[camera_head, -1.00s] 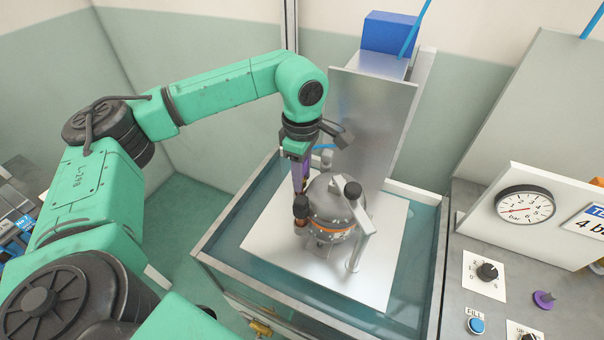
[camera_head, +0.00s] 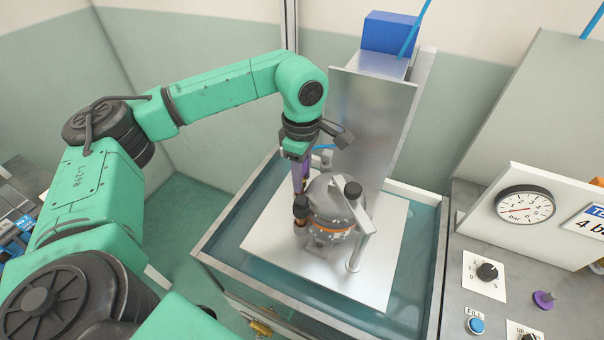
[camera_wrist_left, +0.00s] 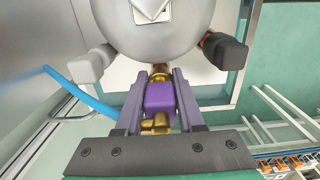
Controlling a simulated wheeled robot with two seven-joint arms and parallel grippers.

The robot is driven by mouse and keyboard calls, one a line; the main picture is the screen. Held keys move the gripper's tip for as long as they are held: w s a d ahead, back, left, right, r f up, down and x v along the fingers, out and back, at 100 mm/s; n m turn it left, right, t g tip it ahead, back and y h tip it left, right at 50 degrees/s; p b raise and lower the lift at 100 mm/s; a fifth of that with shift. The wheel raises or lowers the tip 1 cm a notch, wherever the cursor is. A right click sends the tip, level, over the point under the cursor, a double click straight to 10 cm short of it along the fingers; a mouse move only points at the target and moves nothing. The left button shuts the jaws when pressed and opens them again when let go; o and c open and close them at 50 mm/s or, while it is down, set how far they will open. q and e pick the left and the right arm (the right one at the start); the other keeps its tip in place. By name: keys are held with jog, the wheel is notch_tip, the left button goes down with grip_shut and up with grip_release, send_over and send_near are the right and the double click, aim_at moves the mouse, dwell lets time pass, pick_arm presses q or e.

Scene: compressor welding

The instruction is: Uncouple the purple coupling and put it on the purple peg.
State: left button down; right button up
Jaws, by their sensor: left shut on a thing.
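The purple coupling (camera_wrist_left: 160,97) sits between the two fingers of my left gripper (camera_wrist_left: 159,92) in the left wrist view. Brass fittings show at both of its ends, the far one against the grey compressor (camera_wrist_left: 155,30). In the head view my left gripper (camera_head: 299,178) points down at the left side of the compressor (camera_head: 328,200), and the coupling is mostly hidden there. The purple peg (camera_head: 544,299) stands bare on the grey panel at the right. My right gripper is not in view.
The compressor stands on a white plate (camera_head: 375,275) in a water tank with a metal rim (camera_head: 225,215). A silver post (camera_head: 360,245) stands at its right. A gauge (camera_head: 525,205) and a knob (camera_head: 487,271) are near the peg. A blue hose (camera_wrist_left: 80,92) runs beside the gripper.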

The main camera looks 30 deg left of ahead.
pick_arm(q)
jog(key=shift+r, duration=0.1)
jog(key=shift+r+p, duration=1.5)
jog(key=shift+r, duration=0.8)
jog(key=shift+f, duration=0.1)
jog(key=c, duration=1.5)
grip_release()
grip_shut()
